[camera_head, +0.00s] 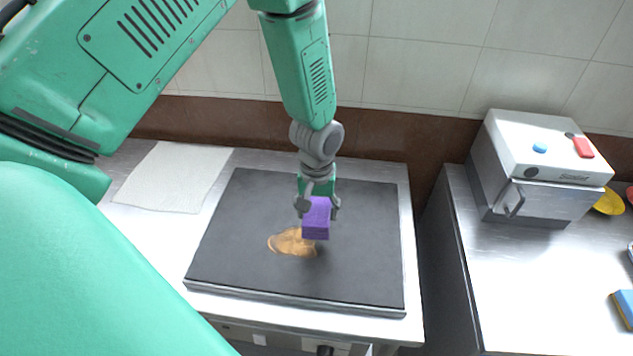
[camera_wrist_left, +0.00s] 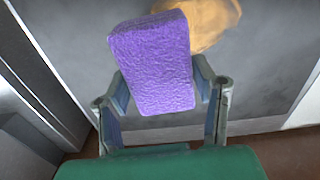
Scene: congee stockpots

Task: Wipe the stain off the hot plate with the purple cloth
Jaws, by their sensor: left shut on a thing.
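The dark hot plate (camera_head: 354,270) lies flat on the metal counter, in the middle of the head view. A tan-orange stain (camera_head: 289,243) is on its middle; it also shows in the left wrist view (camera_wrist_left: 213,22), partly hidden behind the cloth. The purple cloth (camera_head: 316,219) is a thick block shape. My left gripper (camera_head: 318,203) is shut on it, and the cloth's body extends beyond the fingers. The cloth is at the stain's right edge in the head view; I cannot tell whether it touches the plate. My right gripper is not in view.
A white paper towel or napkin (camera_head: 174,178) lies left of the hot plate. To the right, past a gap, a metal counter (camera_head: 530,285) holds a boxy appliance (camera_head: 540,165), a yellow item (camera_head: 608,203) and a blue sponge (camera_head: 624,306). A tiled wall stands behind.

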